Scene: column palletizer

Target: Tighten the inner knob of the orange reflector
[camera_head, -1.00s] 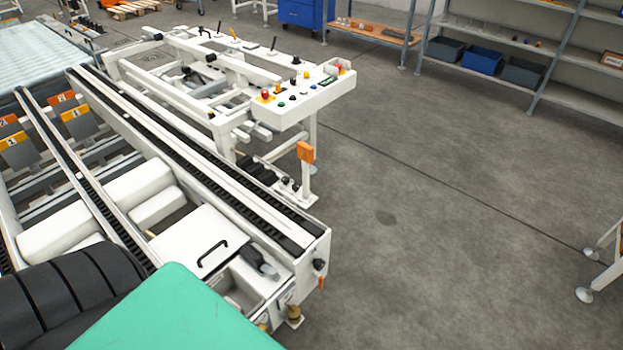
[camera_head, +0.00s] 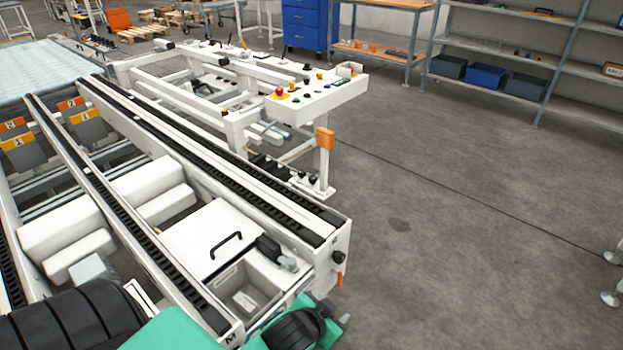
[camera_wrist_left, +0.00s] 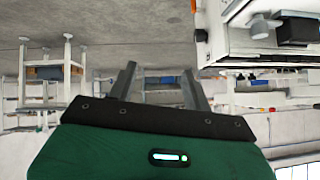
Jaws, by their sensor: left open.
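That view is upside down. In the head view my green left arm is low at the bottom edge, in front of the conveyor end, well short of the reflector. My right gripper is not in view.
The control panel (camera_head: 330,93) has several buttons.

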